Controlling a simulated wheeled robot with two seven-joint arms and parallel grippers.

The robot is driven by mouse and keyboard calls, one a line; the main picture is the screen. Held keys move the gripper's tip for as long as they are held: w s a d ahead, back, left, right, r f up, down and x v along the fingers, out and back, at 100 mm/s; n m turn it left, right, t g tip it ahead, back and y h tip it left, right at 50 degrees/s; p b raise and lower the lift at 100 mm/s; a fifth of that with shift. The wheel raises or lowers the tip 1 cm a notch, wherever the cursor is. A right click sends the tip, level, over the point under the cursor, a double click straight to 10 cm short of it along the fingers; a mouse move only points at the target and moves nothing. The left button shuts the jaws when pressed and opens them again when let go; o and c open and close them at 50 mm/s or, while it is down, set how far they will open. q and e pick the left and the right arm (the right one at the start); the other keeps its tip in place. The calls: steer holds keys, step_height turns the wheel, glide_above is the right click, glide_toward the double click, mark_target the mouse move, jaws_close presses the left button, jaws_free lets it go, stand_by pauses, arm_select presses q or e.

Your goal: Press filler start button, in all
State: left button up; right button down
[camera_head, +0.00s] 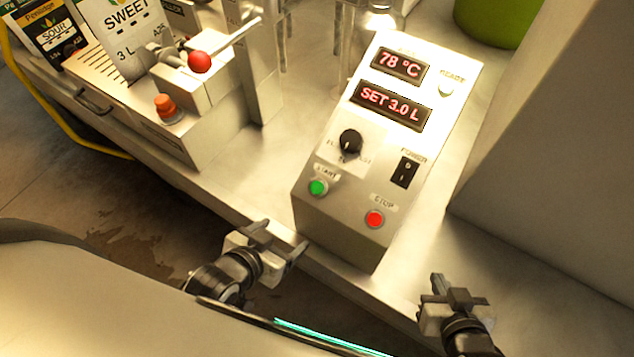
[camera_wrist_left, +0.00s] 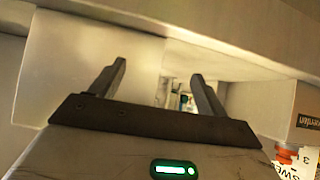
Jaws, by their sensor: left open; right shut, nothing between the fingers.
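The filler control box (camera_head: 336,218) stands on the metal counter in the head view. Its green start button (camera_head: 318,187) is on the lower left of the sloped face, under a START label. A red stop button (camera_head: 374,219) is to its right. The displays read 78 °C and SET 3.0 L. My left gripper (camera_head: 280,247) is open and empty, in front of the counter edge, below and left of the box, apart from the green button. Its fingers also show in the left wrist view (camera_wrist_left: 160,85). My right gripper (camera_head: 453,287) is shut and empty, lower right of the box.
A black dial (camera_head: 350,142) and a power switch (camera_head: 404,172) are on the same panel. A machine with a red-knobbed lever (camera_head: 200,62) and an orange button (camera_head: 166,106) stands at left. A pale wall (camera_head: 545,150) rises at right. Bare counter lies left of the box.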

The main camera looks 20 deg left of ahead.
arm_select(q)
jaws_close()
steer(key=shift+r, duration=0.1)
stand_by(1.3)
